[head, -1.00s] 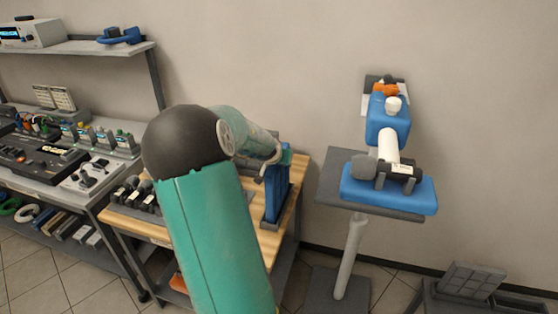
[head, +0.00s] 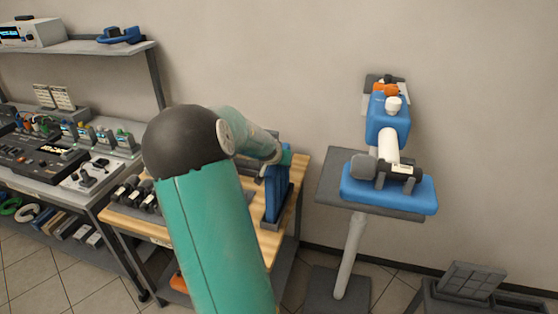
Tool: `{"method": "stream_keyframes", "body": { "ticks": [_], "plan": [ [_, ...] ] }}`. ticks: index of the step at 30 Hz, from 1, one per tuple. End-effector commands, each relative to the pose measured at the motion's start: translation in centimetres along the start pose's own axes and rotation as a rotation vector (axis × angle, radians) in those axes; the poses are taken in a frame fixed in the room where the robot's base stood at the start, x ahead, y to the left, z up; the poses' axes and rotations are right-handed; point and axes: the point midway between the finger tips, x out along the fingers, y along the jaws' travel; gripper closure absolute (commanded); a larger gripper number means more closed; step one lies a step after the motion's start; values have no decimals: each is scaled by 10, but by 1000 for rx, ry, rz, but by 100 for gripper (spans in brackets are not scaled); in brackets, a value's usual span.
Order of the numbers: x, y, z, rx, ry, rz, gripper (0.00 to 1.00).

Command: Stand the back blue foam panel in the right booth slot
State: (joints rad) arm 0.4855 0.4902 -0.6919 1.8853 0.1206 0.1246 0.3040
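Blue foam panels (head: 277,194) stand upright near the right end of a wooden-topped bench (head: 236,238), in a dark base. They overlap in this view, so I cannot separate the back one clearly. My gripper (head: 284,158) is at the top of the blue panels, at the end of my teal arm. Its fingers are too small and covered to show whether they are open or shut, or whether they touch a panel. The right booth slot cannot be made out; my arm hides much of the bench.
Dark devices (head: 134,193) lie on the bench's left part. A crowded equipment table (head: 50,165) and a shelf (head: 80,46) are at left. A grey stand (head: 330,190) with a blue-and-white device (head: 388,150) is at right. A low grey bench (head: 470,290) is at lower right.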

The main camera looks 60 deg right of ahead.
Motion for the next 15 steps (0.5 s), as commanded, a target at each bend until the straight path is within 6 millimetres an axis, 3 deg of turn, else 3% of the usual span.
{"method": "stream_keyframes", "body": {
  "ticks": [14, 15],
  "plan": [
    [6, 0, 6, 0, -1, 1, 99],
    [6, 0, 6, 0, -1, 1, 56]
  ]
}}
